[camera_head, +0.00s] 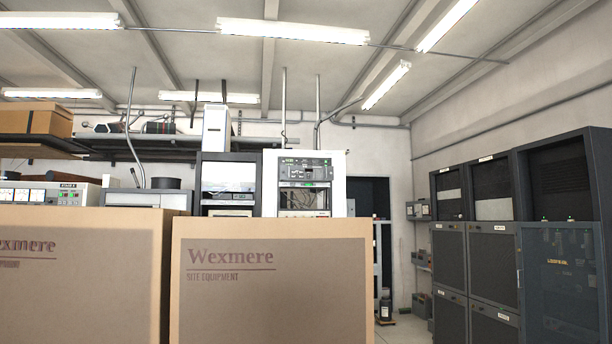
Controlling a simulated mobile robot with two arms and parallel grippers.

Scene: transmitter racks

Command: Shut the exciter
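A white rack (339,187) stands beyond the boxes, near the middle of the view. A grey rack unit (318,170) with small green lights and a dark display sits in its upper part. It may be the exciter, but I cannot read its label or tell whether it stands out from the rack. The rack's lower part is hidden behind a cardboard box. Neither of my grippers is in view.
Two large cardboard boxes, a left one (75,290) and a right one (270,310), block the near foreground. A dark rack (209,182) adjoins the white one. Dark cabinets (493,265) line the right wall. Some floor (402,328) shows clear between boxes and cabinets.

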